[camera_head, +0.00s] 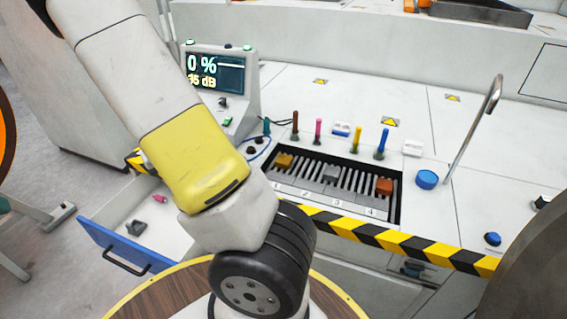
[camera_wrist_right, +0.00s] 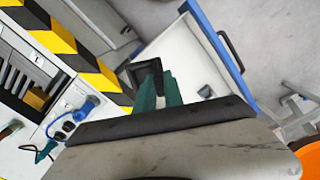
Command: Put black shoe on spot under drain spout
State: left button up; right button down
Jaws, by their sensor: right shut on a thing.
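In the right wrist view, my right gripper (camera_wrist_right: 150,88) with teal fingers is shut on a small black piece (camera_wrist_right: 128,72), which looks like the black shoe. The wide grey and black wrist housing hides part of it. The held piece is up in the air, with the open drawer behind it. In the head view, my arm hides the gripper and the held piece. A thin bent metal pipe (camera_head: 472,130), perhaps the drain spout, rises at the right of the white bench. I cannot make out a marked spot under it. My left gripper is not in view.
An open drawer (camera_head: 100,236) with a blue front holds a pink piece (camera_head: 159,198) and a dark piece (camera_head: 136,228). A slotted rack (camera_head: 340,208) holds coloured blocks. A display (camera_head: 215,72) reads 0 %.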

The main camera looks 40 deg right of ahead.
aim_at(431, 226)
jog(key=l+z, duration=0.1)
jog(key=z, duration=0.35)
jog(key=i+z, duration=0.1)
jog(key=z, duration=0.35)
jog(key=i+l+z, duration=0.1)
jog(key=z, duration=0.8)
jog(key=i+z, duration=0.15)
jog(key=z, duration=0.75)
jog(key=i+j, duration=0.05)
